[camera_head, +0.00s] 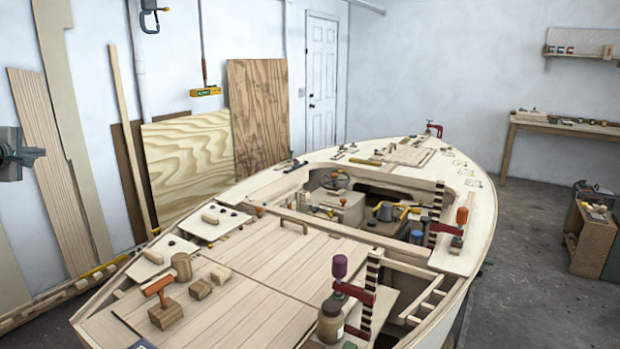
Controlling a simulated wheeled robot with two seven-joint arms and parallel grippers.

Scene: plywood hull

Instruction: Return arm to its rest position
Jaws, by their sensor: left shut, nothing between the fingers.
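My left gripper (32,155) is at the far left edge of the head view, held up in the air in front of the leaning boards. It is shut and holds nothing. It is well apart from the plywood boat hull (290,262), which fills the middle of the view. My right gripper is not in the view.
Wood blocks, clamps and a jar (331,322) sit on the hull's deck. Plywood sheets (260,117) and long boards (50,165) lean on the left wall. A workbench (565,126) stands at the back right. The concrete floor (535,270) right of the hull is mostly clear.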

